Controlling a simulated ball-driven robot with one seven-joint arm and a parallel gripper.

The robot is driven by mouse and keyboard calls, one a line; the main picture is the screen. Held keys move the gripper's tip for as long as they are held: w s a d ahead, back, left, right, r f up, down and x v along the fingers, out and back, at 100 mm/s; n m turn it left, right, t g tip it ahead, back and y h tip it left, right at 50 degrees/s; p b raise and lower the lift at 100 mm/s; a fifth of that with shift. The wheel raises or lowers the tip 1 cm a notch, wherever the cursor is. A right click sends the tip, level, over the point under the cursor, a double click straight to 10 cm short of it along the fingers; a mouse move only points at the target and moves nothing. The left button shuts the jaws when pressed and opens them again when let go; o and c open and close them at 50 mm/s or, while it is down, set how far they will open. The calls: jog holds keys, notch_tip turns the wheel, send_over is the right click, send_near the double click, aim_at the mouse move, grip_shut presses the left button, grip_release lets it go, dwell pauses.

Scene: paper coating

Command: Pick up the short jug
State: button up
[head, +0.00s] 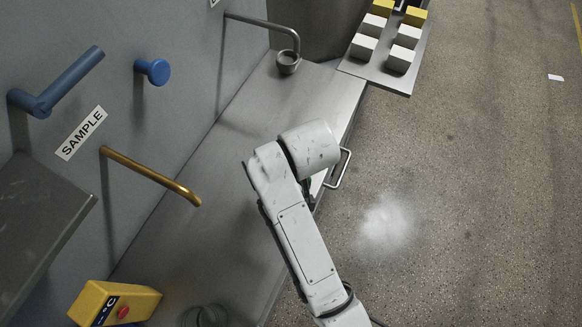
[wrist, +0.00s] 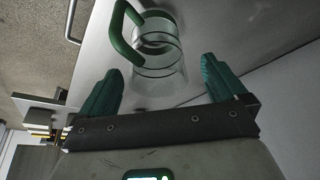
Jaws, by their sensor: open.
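In the wrist view, a clear glass jug (wrist: 160,78) with dark green bands and a green handle (wrist: 122,30) stands on the metal counter, just ahead of my gripper. My gripper (wrist: 160,70) is open, with one green finger on each side of the jug's near part. The handle is on the jug's upper left. I cannot tell whether either finger touches the glass; a gap shows on both sides. In the head view my arm hides the jug and most of the gripper.
The metal counter (head: 225,160) runs along a grey wall. A brass pipe (head: 150,176) and a grey pipe (head: 262,25) jut over it. A yellow box with a red button (head: 115,304) is at lower left. A dark round object (head: 205,316) is partly cut off at the bottom.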

jog(key=shift+p+x, duration=0.4)
jog(key=shift+x, duration=2.45)
jog(key=shift+d, duration=0.25)
jog(key=shift+c, duration=0.2)
jog(key=c, duration=1.1)
jog(key=shift+r, duration=0.1)
jog(key=shift+c, duration=0.2)
